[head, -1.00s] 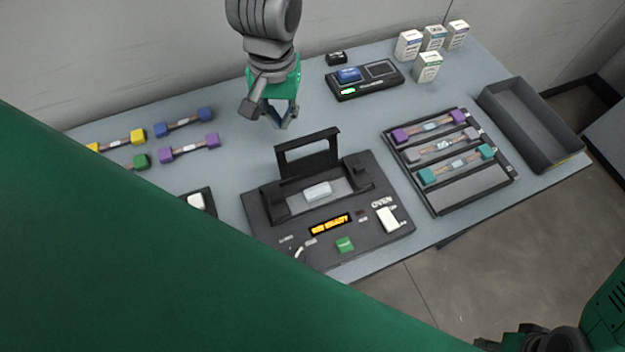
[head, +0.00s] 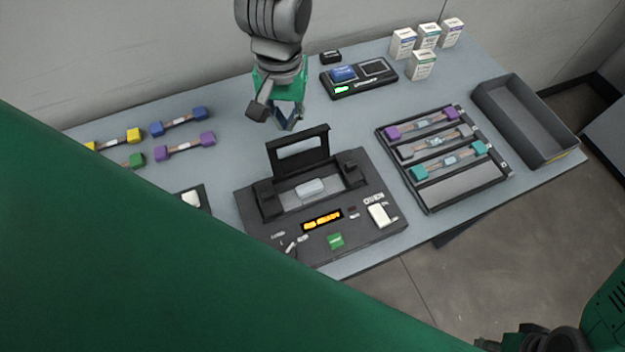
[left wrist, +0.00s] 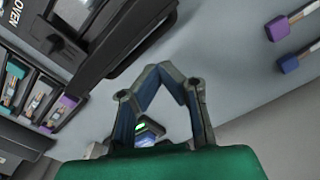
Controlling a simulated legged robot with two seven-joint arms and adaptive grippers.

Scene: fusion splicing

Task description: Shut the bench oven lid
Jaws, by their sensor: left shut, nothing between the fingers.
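The bench oven (head: 320,205) is a dark box on the table with an orange display and a green button. Its lid (head: 298,152) is a black frame with a window, standing open and upright at the oven's rear edge. A pale piece (head: 310,188) lies in the oven's recess. My left gripper (head: 289,126) is just behind the raised lid, fingers pointing down, shut and empty. In the left wrist view its fingertips (left wrist: 157,68) meet, and the lid (left wrist: 135,30) shows close by. My right gripper's fingers are not visible; only part of that arm shows at bottom right.
A tray (head: 445,160) with purple, grey and teal-ended pieces lies right of the oven, and an empty dark bin (head: 525,120) beyond it. A black device (head: 358,78) and several small white boxes (head: 422,65) stand at the back. Coloured-ended pieces (head: 185,146) lie at left.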

